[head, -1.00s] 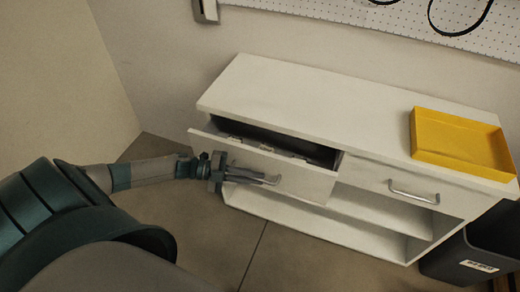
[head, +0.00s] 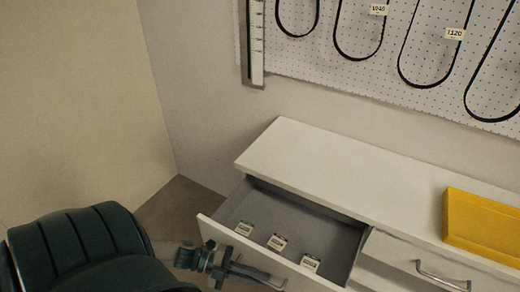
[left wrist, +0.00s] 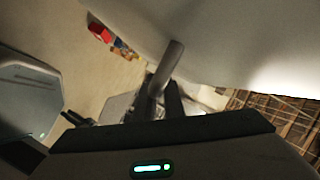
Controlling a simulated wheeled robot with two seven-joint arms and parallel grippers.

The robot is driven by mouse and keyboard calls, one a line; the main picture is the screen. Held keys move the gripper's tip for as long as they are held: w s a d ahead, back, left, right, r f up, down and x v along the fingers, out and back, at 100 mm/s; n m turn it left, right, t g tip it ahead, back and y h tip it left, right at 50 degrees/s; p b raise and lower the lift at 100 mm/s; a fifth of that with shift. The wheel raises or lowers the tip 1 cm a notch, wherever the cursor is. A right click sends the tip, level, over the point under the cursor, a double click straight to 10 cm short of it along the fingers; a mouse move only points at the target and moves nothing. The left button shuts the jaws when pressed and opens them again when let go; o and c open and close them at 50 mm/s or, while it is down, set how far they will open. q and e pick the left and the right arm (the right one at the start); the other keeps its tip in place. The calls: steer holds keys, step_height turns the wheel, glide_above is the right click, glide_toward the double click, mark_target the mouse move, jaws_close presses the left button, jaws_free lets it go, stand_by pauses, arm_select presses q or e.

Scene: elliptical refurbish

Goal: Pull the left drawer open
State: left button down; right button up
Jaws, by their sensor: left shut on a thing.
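The left drawer (head: 290,232) of the white cabinet stands well out, and its grey inside shows with several small labelled pieces on its floor. Its front panel (head: 217,232) faces me. My left gripper (head: 262,276) is at the handle on that front and is shut on it. In the left wrist view the drawer handle (left wrist: 167,66) shows as a grey bar at the fingers of my left gripper (left wrist: 165,100). The right drawer (head: 400,252) is closed, with its own metal handle (head: 442,275). My right gripper is not in view.
A yellow tray (head: 482,226) sits on the right of the cabinet top (head: 330,170); the left of the top is bare. Black belts (head: 358,58) hang on a white pegboard (head: 320,55) behind. A beige wall (head: 75,100) stands at the left.

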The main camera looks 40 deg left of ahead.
arm_select(q)
steer(key=c, duration=1.8)
jaws_free()
steer(key=shift+c, duration=0.2)
steer(key=shift+a, duration=0.15)
